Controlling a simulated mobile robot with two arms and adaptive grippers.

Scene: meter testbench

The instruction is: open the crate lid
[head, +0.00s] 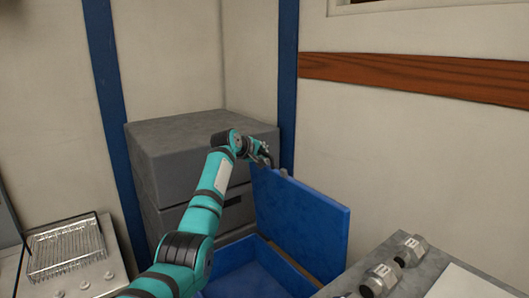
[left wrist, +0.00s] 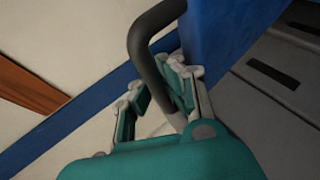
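The blue crate (head: 240,262) is at the bottom of the head view. Its blue lid (head: 303,222) stands raised, tilted steeply up from the crate's right side, and the crate's inside shows. My left gripper (head: 264,157) is at the lid's upper left corner. The blue lid (left wrist: 222,35) shows beside the handle. My right gripper is in neither view.
A grey drawer cabinet (head: 185,148) stands behind the crate, close to my left arm. A bench with a wire rack (head: 65,250) is at the left. A wall rises behind the lid.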

